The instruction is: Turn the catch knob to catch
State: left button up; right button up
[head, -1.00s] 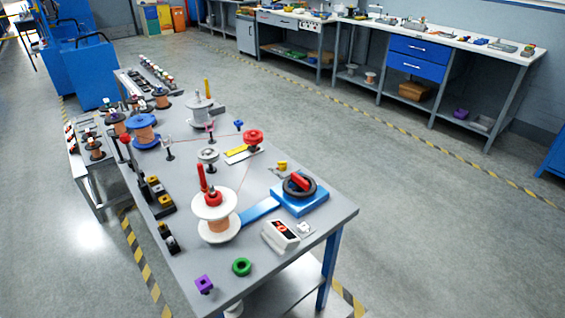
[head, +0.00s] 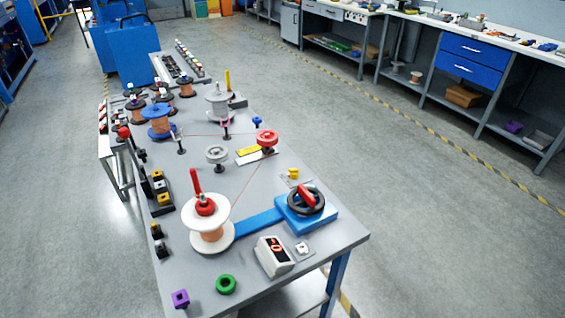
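Neither of my grippers shows in the head view. No part is plainly marked as the catch knob, so I cannot tell which it is. On the grey bench (head: 330,243) a black handwheel with a red grip (head: 306,200) sits on a blue block (head: 290,219). A small yellow knob (head: 293,174) stands just behind it. A red knob (head: 267,140) stands farther back, and a small blue knob (head: 257,121) is beyond it. A white-flanged copper spool (head: 211,228) with a red top and upright red handle stands at the front left. A thin reddish line runs from it towards the red knob.
A white box with a red dial (head: 275,256), a green ring (head: 226,284) and a purple piece (head: 180,298) lie near the bench's front. A blue-flanged spool (head: 158,122) and a grey one (head: 217,101) stand farther back. Open floor (head: 420,200) lies right of the bench.

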aim_at(294, 174)
jog(key=i+l+u, duration=0.25)
jog(key=l+u, duration=0.2)
jog(key=l, duration=0.15)
jog(key=i+l+u, duration=0.15)
jog(key=l+u, duration=0.3)
jog(key=l, duration=0.15)
jog(key=l+u, duration=0.45)
jog(key=l, duration=0.2)
jog(key=l+u, duration=0.45)
jog(key=l, duration=0.25)
jog(key=k+l+u, duration=0.2)
jog(key=l+u, duration=0.25)
jog(key=l, duration=0.15)
